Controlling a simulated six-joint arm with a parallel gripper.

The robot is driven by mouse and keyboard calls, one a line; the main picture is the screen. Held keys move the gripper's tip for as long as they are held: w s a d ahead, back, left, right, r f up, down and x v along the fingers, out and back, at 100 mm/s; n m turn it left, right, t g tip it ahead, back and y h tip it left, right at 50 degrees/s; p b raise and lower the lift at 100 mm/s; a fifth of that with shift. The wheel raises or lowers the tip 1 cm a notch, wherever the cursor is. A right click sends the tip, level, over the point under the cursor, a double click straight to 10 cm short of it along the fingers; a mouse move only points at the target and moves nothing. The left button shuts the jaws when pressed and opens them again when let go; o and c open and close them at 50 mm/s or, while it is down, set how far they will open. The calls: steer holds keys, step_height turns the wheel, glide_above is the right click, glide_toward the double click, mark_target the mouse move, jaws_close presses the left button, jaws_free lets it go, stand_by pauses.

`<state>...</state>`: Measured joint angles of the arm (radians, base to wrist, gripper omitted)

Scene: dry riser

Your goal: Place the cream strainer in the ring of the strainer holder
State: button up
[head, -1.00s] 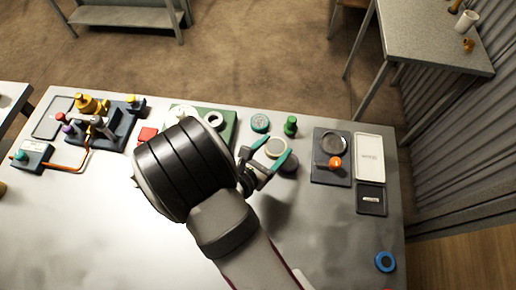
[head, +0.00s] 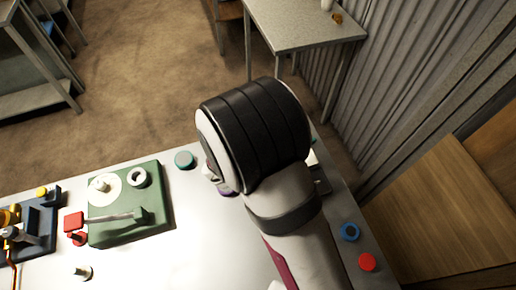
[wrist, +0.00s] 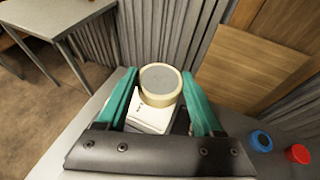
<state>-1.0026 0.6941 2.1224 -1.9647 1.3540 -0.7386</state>
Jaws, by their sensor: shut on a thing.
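The cream strainer (wrist: 160,82), a round cream rim with a grey mesh face, is between the teal fingers of my gripper (wrist: 160,76) in the wrist view.
A blue ring (head: 349,231) and a red disc (head: 367,262) lie near the table's right edge. A corrugated wall (head: 420,90) stands beyond the table.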

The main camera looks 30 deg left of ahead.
steer(key=shift+w+f+m+h, duration=0.25)
steer(key=shift+w+m+h, duration=0.05)
steer(key=a+f, duration=0.2)
steer(key=a, duration=0.1)
steer(key=s+a+f, duration=0.1)
steer(key=a+f, duration=0.1)
steer(key=a, duration=0.1)
steer(key=a+f, duration=0.2)
steer(key=a, duration=0.2)
steer(key=shift+s+f, duration=0.15)
steer(key=shift+s, duration=0.2)
steer(key=f, duration=0.4)
steer(key=shift+a+f, duration=0.1)
steer(key=shift+a, duration=0.15)
steer(key=shift+f, duration=0.1)
steer(key=o, duration=1.4)
